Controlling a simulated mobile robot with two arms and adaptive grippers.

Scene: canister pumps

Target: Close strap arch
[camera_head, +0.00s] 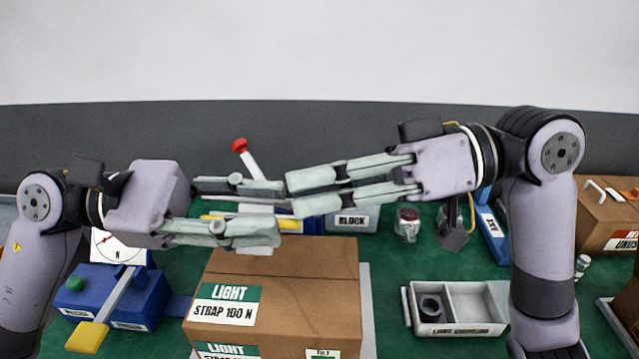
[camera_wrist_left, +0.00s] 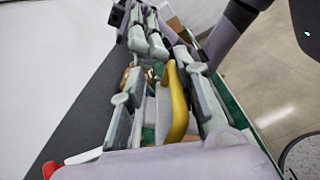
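A yellow bar (camera_head: 222,219), which I take to be part of the strap arch, shows in part behind the carton. In the left wrist view the curved yellow bar (camera_wrist_left: 177,103) lies between my left fingers. My left gripper (camera_head: 268,211) is open around it, with visible space beside the bar; contact cannot be told. The cardboard carton (camera_head: 300,293), labelled LIGHT STRAP 100 N, stands in front. My right gripper (camera_head: 296,194) comes in from the right, its tips close to the left gripper's. Its fingers are near each other; whether they are shut is unclear. My arms hide much of the arch.
A red-knobbed lever (camera_head: 240,146) rises behind the left gripper. A blue device with a yellow-ended lever (camera_head: 112,302) stands at left. A BLOCK bin (camera_head: 352,221), a jar (camera_head: 407,224) and a grey divided tray (camera_head: 461,308) are to the right. Green tabletop is free between them.

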